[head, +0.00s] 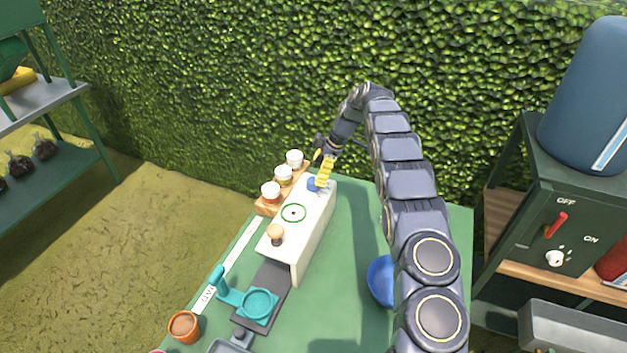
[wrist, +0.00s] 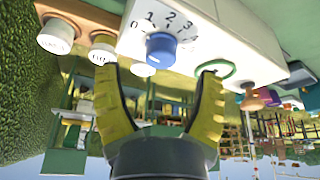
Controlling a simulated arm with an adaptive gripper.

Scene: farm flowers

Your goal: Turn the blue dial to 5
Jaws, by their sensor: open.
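The blue dial (wrist: 160,48) is on the face of a white box (wrist: 225,30) in the wrist view, with a ring of numbers around it. I read 0 to 4 clearly; a further mark at the right is hard to read. I cannot tell which number the dial points to. My gripper (wrist: 160,72) has yellow fingers spread wide, one to each side of the dial and apart from it, with nothing between them. In the head view my gripper (head: 325,170) is at the far end of the white box, by the partly hidden blue dial (head: 313,186).
The box top carries a green ring (head: 293,213) and a wooden knob (head: 276,233). A teal press (head: 258,302) is in front, and a blue bowl (head: 380,282) lies right. A hedge stands behind.

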